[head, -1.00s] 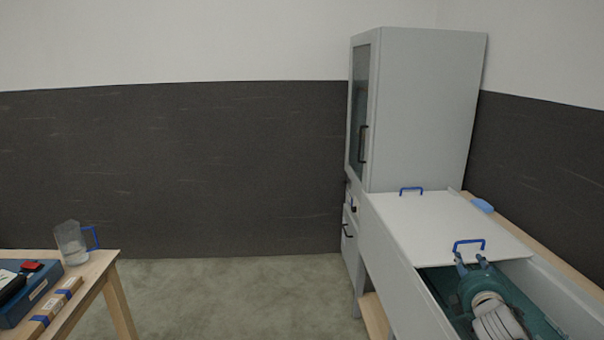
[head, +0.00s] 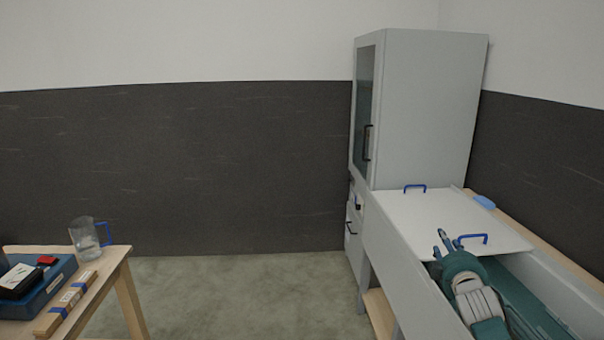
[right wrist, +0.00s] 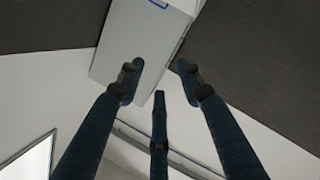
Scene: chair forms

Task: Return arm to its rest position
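My right arm comes in at the lower right of the head view, over the open part of a grey trough-like chest (head: 405,265). My right gripper (head: 448,240) is just left of the near blue handle (head: 472,238) on the chest's pale lid (head: 420,212). In the right wrist view the fingers of this gripper (right wrist: 160,85) are spread, with nothing between them. Whether a finger touches the lid or handle cannot be told. My left gripper is not in view.
A tall grey cabinet (head: 425,110) stands behind the chest. A blue item (head: 484,202) lies on the wooden edge at right. At left, a wooden table (head: 122,258) holds a clear jug (head: 84,238), a blue box (head: 50,296) and a strapped wooden block (head: 68,305). The floor between is clear.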

